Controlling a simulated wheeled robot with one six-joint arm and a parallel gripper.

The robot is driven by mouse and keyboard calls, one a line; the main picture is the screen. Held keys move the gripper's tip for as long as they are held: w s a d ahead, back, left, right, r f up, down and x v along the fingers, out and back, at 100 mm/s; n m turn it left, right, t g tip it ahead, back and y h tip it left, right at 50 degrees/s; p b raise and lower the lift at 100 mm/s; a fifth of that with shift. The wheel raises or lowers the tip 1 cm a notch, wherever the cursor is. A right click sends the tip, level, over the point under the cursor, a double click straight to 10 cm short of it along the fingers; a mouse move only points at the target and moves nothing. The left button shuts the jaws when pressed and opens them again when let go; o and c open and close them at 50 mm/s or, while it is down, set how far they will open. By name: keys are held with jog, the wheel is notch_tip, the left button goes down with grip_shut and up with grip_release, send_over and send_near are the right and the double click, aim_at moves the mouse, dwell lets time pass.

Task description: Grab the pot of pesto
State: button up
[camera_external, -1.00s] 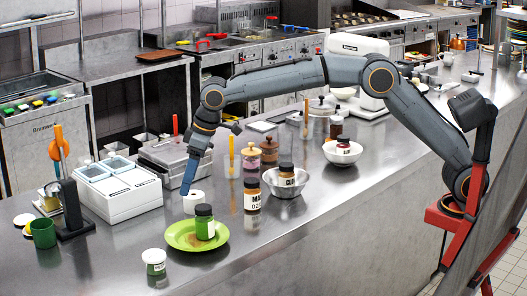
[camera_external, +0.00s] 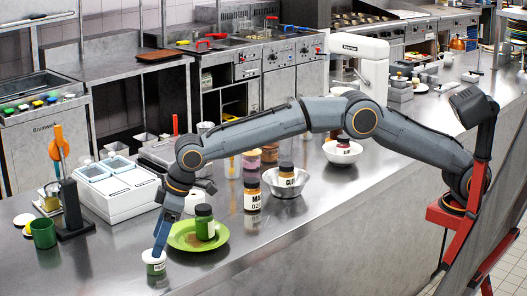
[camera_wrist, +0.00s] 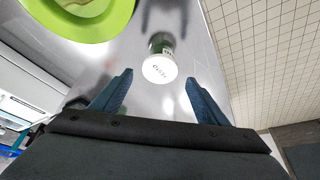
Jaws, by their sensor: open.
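A small pot (camera_external: 154,268) with a white lid and a green body stands upright near the counter's front edge, and I take it as the pesto. In the wrist view my gripper (camera_wrist: 159,84) is open, one finger on each side, with gaps to the lid. I cannot tell whether the tips are above the lid.
A lime-green plate (camera_external: 178,240) holding a dark-lidded green jar (camera_external: 204,222) is close to the right of the pot. Labelled jars (camera_external: 252,195) and a metal bowl (camera_external: 298,189) stand farther right. A white scale-like box (camera_external: 122,199) and green mug (camera_external: 43,233) are left.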

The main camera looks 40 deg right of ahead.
aim_at(155, 263)
jog(key=shift+d+p+x, duration=0.2)
jog(key=shift+p+x, duration=1)
jog(key=shift+x, duration=2.05)
jog(key=shift+f, duration=0.1)
jog(key=c, duration=1)
